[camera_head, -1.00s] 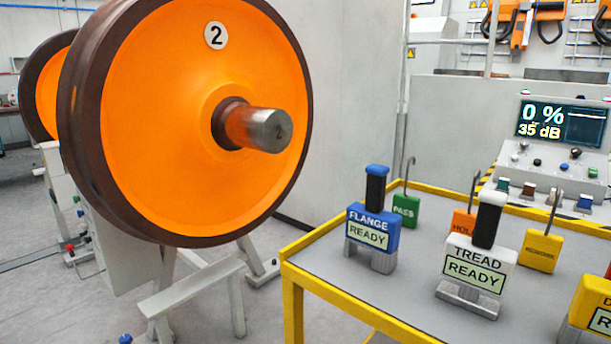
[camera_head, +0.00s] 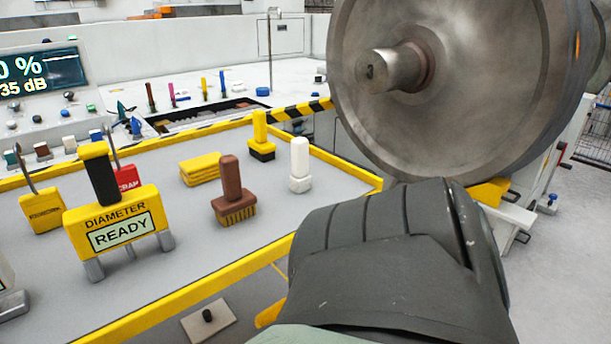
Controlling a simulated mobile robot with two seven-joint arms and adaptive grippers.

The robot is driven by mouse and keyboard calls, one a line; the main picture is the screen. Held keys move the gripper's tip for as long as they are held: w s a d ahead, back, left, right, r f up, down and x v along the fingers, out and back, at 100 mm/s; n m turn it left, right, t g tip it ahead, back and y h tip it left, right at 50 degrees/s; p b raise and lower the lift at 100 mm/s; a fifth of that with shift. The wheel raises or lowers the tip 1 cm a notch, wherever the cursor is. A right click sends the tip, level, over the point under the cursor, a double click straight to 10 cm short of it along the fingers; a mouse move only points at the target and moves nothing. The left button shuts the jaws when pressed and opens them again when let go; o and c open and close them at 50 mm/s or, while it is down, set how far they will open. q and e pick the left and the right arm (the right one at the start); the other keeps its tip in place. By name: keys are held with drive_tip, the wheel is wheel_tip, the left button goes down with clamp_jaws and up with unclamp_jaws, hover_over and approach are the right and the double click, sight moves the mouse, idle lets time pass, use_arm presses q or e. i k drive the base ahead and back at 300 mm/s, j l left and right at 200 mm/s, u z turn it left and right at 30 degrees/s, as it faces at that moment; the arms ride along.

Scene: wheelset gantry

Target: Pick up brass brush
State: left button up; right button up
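The brass brush (camera_head: 231,207) stands upright on the grey table, with a brown handle on top and yellow-gold bristles below. It is clear of other objects and nothing hides it. A large dark grey link of my own arm fills the lower middle to right of the view, in front of the table's right corner. No gripper fingers show in the view, so neither gripper can be placed relative to the brush.
The yellow-edged table (camera_head: 190,292) also holds a yellow pad stack (camera_head: 200,168), a yellow-handled tool (camera_head: 261,140), a white-handled tool (camera_head: 300,168) and a yellow DIAMETER gauge (camera_head: 118,226). A grey wheel (camera_head: 480,80) with a protruding axle end stands at right.

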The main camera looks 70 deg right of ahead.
sight(237, 204)
drive_tip(key=z, duration=1.7)
